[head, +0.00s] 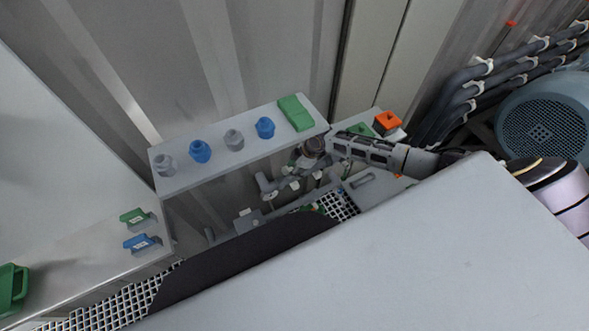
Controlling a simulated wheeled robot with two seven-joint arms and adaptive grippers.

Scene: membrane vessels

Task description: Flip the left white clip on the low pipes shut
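Low grey pipes (266,186) show small below the shelf, near the middle of the head view. Pale fittings sit on and around them, but they are too small for me to tell which is the left white clip or whether it is open. My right arm comes in from the right, and its gripper (300,163) is at the pipes, just below the shelf's right end. Its fingers are small and mixed with the pipes, so I cannot tell whether they are open or touching a clip. My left gripper is not in view.
A grey shelf (217,167) with blue and grey knobs and a green block (295,113) stands above the pipes. An orange-topped box (387,122) is at its right. A large pale surface (380,260) hides the lower right. Clipped pipes (505,75) run at the far right.

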